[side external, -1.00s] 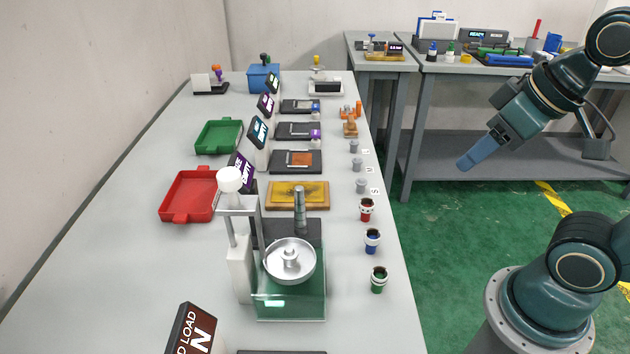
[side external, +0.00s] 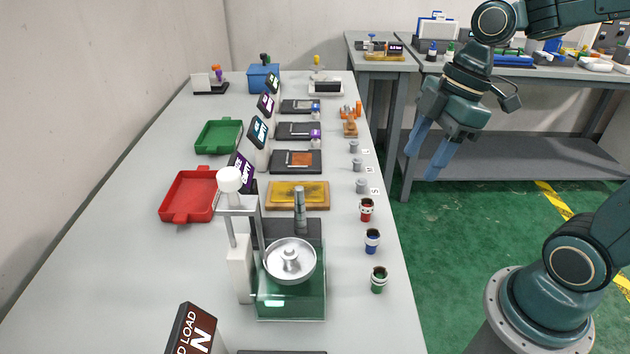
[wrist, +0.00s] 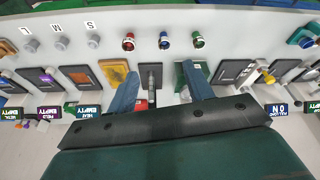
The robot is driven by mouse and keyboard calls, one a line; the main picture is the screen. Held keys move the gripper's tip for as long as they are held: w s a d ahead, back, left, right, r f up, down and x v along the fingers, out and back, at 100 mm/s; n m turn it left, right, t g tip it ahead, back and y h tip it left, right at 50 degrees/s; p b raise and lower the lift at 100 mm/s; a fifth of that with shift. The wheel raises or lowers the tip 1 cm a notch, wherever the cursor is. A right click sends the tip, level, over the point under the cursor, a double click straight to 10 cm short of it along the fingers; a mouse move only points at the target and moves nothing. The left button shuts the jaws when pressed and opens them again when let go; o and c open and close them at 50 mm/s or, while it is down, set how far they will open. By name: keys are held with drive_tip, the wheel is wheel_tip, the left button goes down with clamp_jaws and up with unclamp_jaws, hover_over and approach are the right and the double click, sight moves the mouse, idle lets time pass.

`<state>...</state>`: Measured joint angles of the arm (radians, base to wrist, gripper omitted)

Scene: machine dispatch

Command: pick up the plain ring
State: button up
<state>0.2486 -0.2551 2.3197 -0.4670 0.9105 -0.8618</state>
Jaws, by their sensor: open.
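I cannot make out for certain which thing is the plain ring. Small dark-topped cup-like pieces stand in a row along the table's right edge: a red one (side external: 366,210), a blue one (side external: 372,241) and a green one (side external: 379,280). In the wrist view the red (wrist: 128,42), blue (wrist: 164,41) and green (wrist: 197,40) pieces show beyond my fingertips. My gripper (side external: 424,163) is open and empty, pointing down, raised to the right of the table and apart from everything. Its two blue fingers (wrist: 159,74) also show in the wrist view.
Grey knobbed pieces (side external: 361,186) stand beside letter labels. A glass-sided scale (side external: 290,298) with a round pan, a yellow plate (side external: 297,206), dark stations, a red tray (side external: 172,212) and a green tray (side external: 204,150) occupy the table. The table's left side is mostly clear.

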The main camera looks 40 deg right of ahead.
drive_tip(key=w+n, duration=0.1)
drive_tip(key=f+n+y, duration=0.1)
drive_tip(key=n, duration=0.1)
drive_tip(key=w+f+n+g, duration=0.1)
drive_tip(key=shift+w+d+n+y, duration=0.2)
drive_tip(key=shift+w+n+y, duration=0.1)
drive_tip(key=shift+y, duration=0.1)
drive_tip(key=shift+f, duration=0.1)
approach(372, 239)
drive_tip(key=shift+w+a+f, duration=0.1)
drive_tip(key=shift+w+f, duration=0.05)
drive_tip(key=shift+f, duration=0.25)
drive_tip(key=shift+w+a+f, duration=0.1)
drive_tip(key=shift+w+f, duration=0.05)
drive_tip(key=shift+f, duration=0.3)
drive_tip(key=shift+s+x, duration=0.2)
drive_tip(key=shift+x, duration=2.4)
drive_tip(key=shift+a, duration=0.15)
drive_tip(key=c, duration=1.1)
drive_tip(key=shift+o, duration=0.2)
drive_tip(key=shift+r, duration=0.15)
